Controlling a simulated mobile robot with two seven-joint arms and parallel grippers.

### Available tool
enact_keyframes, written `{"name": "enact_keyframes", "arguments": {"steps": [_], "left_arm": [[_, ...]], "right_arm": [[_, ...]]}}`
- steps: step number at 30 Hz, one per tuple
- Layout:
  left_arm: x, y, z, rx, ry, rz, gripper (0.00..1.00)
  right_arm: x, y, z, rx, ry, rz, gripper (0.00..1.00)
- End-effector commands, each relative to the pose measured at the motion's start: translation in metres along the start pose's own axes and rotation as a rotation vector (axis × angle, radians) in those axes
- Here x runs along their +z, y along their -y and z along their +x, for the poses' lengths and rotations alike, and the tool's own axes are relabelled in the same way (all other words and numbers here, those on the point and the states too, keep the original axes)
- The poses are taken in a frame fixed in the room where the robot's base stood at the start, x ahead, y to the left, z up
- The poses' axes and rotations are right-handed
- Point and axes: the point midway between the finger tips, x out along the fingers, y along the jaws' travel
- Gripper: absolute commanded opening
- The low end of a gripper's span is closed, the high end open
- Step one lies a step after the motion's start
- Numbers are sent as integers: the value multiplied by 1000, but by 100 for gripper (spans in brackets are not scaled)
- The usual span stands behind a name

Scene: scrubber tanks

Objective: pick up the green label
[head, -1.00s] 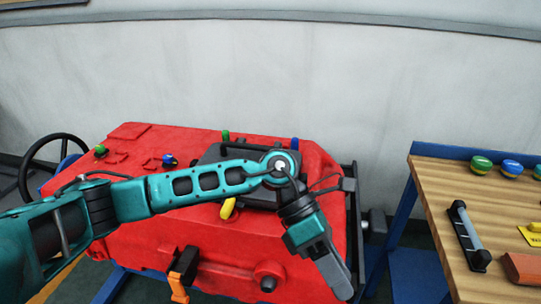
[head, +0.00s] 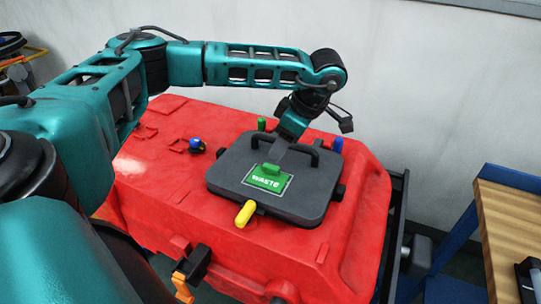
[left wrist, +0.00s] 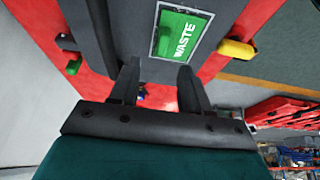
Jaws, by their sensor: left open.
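The green label (head: 267,179), printed "WASTE", lies in a framed rectangle on the dark grey lid (head: 230,165) of the red tank. It also shows in the left wrist view (left wrist: 179,37), just beyond my fingertips. My left gripper (head: 277,158) is over the lid at the label's far edge, pointing down. In the left wrist view its two fingers (left wrist: 158,75) are apart with nothing held between them. I cannot tell whether a fingertip touches the label. My right gripper is not in view.
The red tank (head: 160,215) fills the middle. A black handle arches on the lid, close to my fingers. A yellow latch (head: 245,214), a green one (head: 262,124) and a blue one (head: 337,145) sit around the lid. A wooden bench (head: 510,225) stands at right.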

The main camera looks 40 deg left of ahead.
Motion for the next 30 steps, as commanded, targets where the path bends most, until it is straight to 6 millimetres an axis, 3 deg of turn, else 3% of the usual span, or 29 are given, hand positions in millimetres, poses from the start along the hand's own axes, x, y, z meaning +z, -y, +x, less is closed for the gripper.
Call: {"name": "enact_keyframes", "arguments": {"steps": [8, 15, 25, 30], "left_arm": [[1, 2, 24, -2, 0, 0, 47], [4, 4, 59, -2, 1, -2, 47], [4, 3, 66, 0, 2, 0, 47], [4, 3, 66, 0, 3, 0, 31]], "right_arm": [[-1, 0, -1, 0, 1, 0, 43], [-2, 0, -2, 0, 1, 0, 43], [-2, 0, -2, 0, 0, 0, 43], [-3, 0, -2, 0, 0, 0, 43]]}}
